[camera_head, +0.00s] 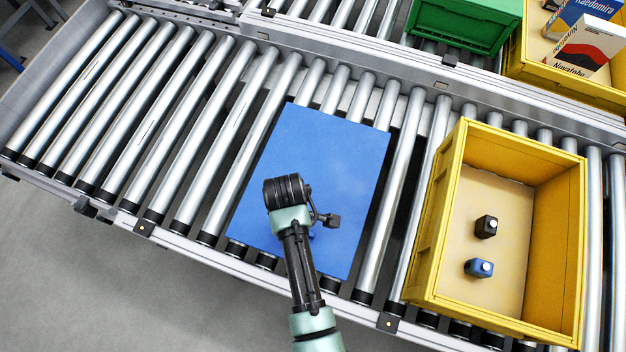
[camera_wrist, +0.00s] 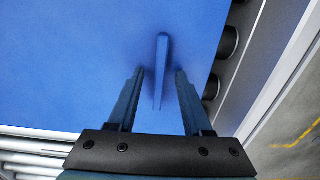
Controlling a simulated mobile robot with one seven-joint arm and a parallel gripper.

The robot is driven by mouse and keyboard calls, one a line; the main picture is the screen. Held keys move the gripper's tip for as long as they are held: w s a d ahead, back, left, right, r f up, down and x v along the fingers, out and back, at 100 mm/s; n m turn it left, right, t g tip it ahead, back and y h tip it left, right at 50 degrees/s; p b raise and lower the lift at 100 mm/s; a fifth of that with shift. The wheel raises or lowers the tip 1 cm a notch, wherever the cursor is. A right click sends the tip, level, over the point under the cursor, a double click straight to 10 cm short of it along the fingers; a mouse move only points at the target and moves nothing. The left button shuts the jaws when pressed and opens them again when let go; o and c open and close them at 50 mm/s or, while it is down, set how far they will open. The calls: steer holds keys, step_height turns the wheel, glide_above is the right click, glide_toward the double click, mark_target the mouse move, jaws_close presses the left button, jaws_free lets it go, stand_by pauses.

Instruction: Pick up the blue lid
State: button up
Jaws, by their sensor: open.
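The blue lid (camera_head: 345,150) is a flat rectangular panel lying on the conveyor rollers in the middle of the head view. A thin upright ridge, its handle (camera_wrist: 161,70), stands up from it in the wrist view. My gripper (camera_wrist: 158,78) is open above the lid, with one finger on each side of the handle and a gap on both sides. In the head view my wrist covers part of the lid and most of the handle. I cannot tell how far the fingertips are above the lid's surface.
A yellow crate (camera_head: 447,215) stands on the rollers to the right, holding a black bottle (camera_head: 486,227) and a blue bottle (camera_head: 478,268). A green crate (camera_head: 462,28) and another yellow crate (camera_head: 560,78) with boxes stand on the far conveyor. Bare rollers (camera_head: 150,110) lie to the left.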

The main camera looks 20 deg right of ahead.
jaws_close()
steer(key=shift+r, duration=0.1)
stand_by(1.2)
